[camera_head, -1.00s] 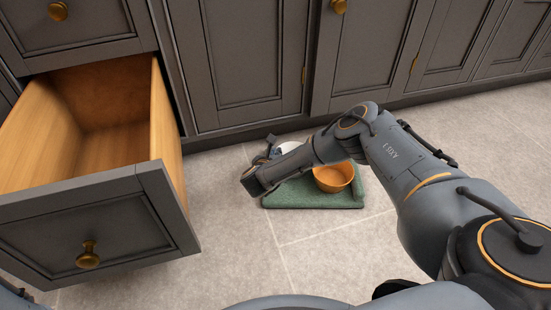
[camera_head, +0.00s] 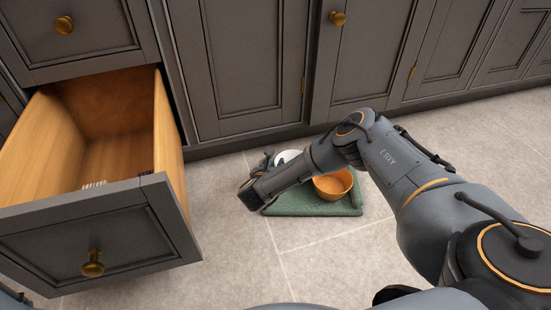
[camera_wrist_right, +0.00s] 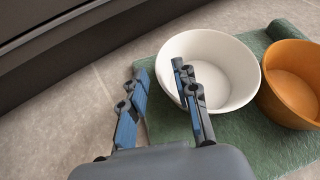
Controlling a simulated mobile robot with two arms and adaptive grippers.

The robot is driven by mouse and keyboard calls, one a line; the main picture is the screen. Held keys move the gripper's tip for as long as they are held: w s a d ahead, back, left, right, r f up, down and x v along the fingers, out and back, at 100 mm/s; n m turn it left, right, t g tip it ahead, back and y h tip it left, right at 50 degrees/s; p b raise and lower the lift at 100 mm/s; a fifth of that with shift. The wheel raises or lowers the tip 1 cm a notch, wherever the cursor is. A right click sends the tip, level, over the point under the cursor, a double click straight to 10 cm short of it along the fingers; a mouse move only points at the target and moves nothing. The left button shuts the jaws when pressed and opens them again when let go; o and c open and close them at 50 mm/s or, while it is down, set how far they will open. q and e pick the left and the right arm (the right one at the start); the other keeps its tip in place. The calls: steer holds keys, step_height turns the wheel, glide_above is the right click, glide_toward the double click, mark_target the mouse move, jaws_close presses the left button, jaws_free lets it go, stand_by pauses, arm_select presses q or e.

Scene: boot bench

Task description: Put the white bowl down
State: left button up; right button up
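The white bowl (camera_wrist_right: 235,70) sits upright on the green mat (camera_wrist_right: 250,135), beside the orange bowl (camera_wrist_right: 292,80). In the head view the white bowl (camera_head: 288,156) shows only in part behind my right arm. My right gripper (camera_wrist_right: 163,98) is open at the bowl's near left rim. One finger is over the inside of the bowl and the other is outside, with a gap between that finger and the wall. In the head view my right fingers are mostly hidden by the wrist. My left gripper is not clearly in view.
An open wooden drawer (camera_head: 90,228) juts out at the left. A small pale ribbed thing (camera_head: 94,185) shows in it, too small to identify. Dark cabinet doors (camera_head: 250,65) stand behind the mat. The tiled floor (camera_head: 230,240) in front is clear.

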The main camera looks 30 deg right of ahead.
steer(key=p+v, duration=0.4)
steer(key=v, duration=0.5)
steer(key=shift+p, duration=0.35)
steer(key=shift+s+a, duration=0.1)
steer(key=shift+a, duration=0.05)
